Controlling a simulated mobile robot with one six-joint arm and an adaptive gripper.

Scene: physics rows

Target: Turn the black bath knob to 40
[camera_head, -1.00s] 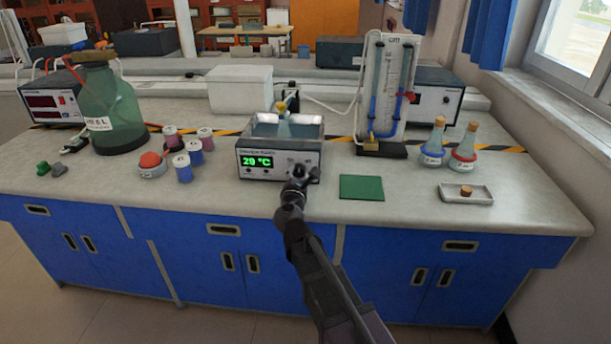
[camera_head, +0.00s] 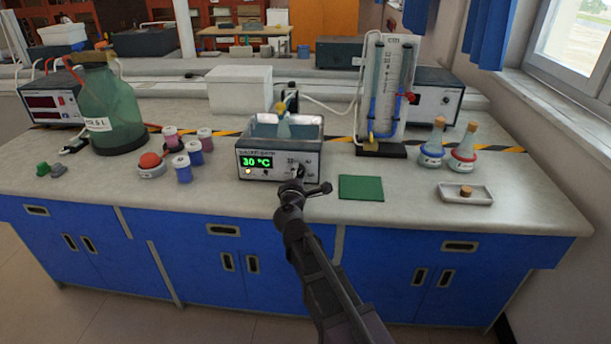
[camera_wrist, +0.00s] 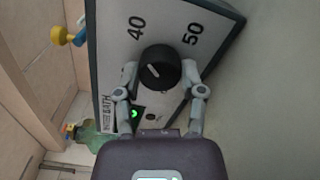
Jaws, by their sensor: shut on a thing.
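The water bath (camera_head: 310,150) stands on the bench, and its green display (camera_head: 257,162) reads 30 °C. In the wrist view, the round black knob (camera_wrist: 167,66) sits on the bath's front panel, with a slanted white pointer line on its left half. The printed marks 40 (camera_wrist: 136,27) and 50 (camera_wrist: 193,33) are above it. My gripper (camera_wrist: 160,74) is shut on the knob, one finger on each side. In the head view my gripper (camera_head: 299,183) is at the right of the bath's front and largely hides the knob.
A green mat (camera_head: 361,188) lies just right of the bath. Several capped pots (camera_head: 182,171) and a large green bottle (camera_head: 110,110) stand to the left. Two stoppered flasks (camera_head: 432,150) and a white tray (camera_head: 466,198) are at the right.

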